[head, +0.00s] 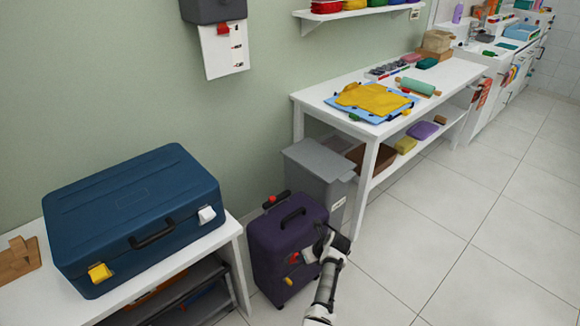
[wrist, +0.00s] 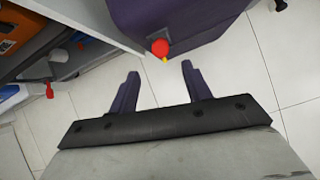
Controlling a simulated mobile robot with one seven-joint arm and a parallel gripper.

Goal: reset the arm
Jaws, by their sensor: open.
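My arm reaches in from the bottom of the head view. Its end, my gripper (head: 326,240), is beside the front right side of the upright purple suitcase (head: 275,245). In the wrist view my gripper (wrist: 160,68) shows two dark fingers spread apart, with only floor seen between them. A red knob-like part (wrist: 160,47) with a yellow tip shows just beyond the fingertips, at the lower edge of the purple suitcase (wrist: 195,18). Whether a finger touches the suitcase cannot be told.
A blue case (head: 135,215) lies on a white bench (head: 225,238) at left. A grey bin (head: 318,165) stands behind the suitcase. A white table (head: 455,75) holds a yellow cloth (head: 373,98). The tiled floor (head: 450,240) at right is clear.

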